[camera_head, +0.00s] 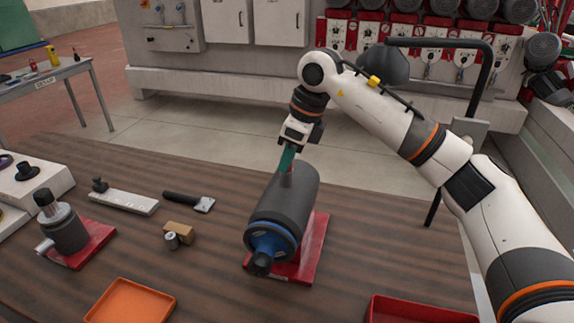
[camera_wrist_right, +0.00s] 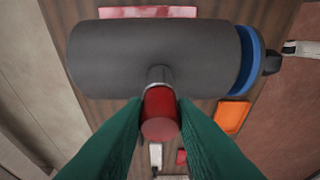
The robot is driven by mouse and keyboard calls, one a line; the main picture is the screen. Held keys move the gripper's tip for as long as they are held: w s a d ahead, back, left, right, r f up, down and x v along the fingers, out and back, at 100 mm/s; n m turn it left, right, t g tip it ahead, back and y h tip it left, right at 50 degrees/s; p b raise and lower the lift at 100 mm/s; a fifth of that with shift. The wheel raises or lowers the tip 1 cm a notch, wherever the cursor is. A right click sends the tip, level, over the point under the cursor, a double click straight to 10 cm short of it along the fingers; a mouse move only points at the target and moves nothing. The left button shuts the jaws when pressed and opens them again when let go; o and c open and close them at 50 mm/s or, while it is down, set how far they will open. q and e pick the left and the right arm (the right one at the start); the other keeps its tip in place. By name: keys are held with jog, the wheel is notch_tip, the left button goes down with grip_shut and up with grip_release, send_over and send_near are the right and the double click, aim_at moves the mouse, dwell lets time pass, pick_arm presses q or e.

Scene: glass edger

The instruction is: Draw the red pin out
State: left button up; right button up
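The red pin (camera_wrist_right: 160,118) stands up from a grey collar (camera_wrist_right: 159,76) on the side of a dark grey cylinder (camera_wrist_right: 150,50). The cylinder (camera_head: 287,203) lies on a red base plate (camera_head: 312,250), with a blue ring (camera_head: 272,242) and black knob at its near end. My right gripper (camera_head: 287,158) is above the cylinder, fingers pointing down. Its green fingers (camera_wrist_right: 160,108) lie against both sides of the pin, shut on it. The pin's lower end is hidden in the collar. My left gripper is not in view.
On the wooden table, an orange tray (camera_head: 130,302) is at front left and a red tray (camera_head: 415,312) at front right. A grey fixture (camera_head: 66,232) stands at left. A black-handled tool (camera_head: 188,201) and a small tan block (camera_head: 180,228) lie between. Clear table lies right of the cylinder.

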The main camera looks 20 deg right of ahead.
grip_shut()
jog(key=shift+r+p, duration=0.45)
jog(key=shift+r, duration=0.25)
jog(key=shift+r+p, duration=1.75)
jog(key=shift+r, duration=0.85)
jog(key=shift+r+p, duration=1.3)
jog(key=shift+r, duration=0.7)
